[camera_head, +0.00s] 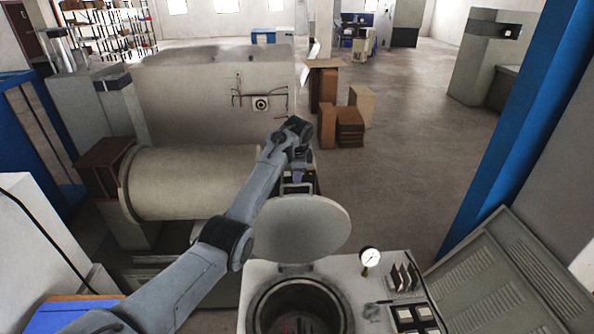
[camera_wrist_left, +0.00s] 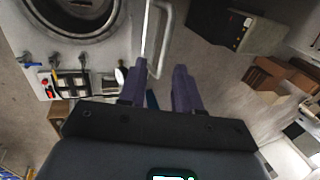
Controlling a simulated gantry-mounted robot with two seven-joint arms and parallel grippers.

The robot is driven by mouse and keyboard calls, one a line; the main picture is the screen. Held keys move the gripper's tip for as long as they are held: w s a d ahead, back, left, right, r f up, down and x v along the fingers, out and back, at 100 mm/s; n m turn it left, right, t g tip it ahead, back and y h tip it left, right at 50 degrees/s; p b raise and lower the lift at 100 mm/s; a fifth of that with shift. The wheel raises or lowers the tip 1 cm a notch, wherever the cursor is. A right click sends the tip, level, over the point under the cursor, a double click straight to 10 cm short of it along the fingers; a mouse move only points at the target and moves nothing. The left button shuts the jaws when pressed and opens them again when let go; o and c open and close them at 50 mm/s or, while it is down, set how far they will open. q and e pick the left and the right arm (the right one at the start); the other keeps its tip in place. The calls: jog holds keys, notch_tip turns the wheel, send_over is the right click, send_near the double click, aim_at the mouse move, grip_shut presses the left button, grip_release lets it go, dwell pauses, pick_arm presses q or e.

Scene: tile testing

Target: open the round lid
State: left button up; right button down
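The round lid (camera_head: 300,230) is a pale grey disc, raised and tilted up at the back of the round opening (camera_head: 302,306) in the white machine top. The dark opening also shows in the left wrist view (camera_wrist_left: 75,12). There the lid appears nearly edge-on, with a metal loop handle (camera_wrist_left: 168,35) on its far side. My left gripper (camera_head: 298,188) is just behind the lid's upper edge, partly hidden by it. In the wrist view its two purplish fingers (camera_wrist_left: 160,72) are apart, with the handle's lower end between or just beyond them; contact cannot be told. My right gripper is out of view.
A pressure gauge (camera_head: 370,258) and a panel of switches (camera_head: 412,312) stand right of the opening. A large horizontal cylinder (camera_head: 190,182) lies to the left. A blue post (camera_head: 520,130) rises on the right. Cardboard boxes (camera_head: 350,127) stand on open floor behind.

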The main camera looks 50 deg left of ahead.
pick_arm(q)
jog(key=shift+v, duration=1.05)
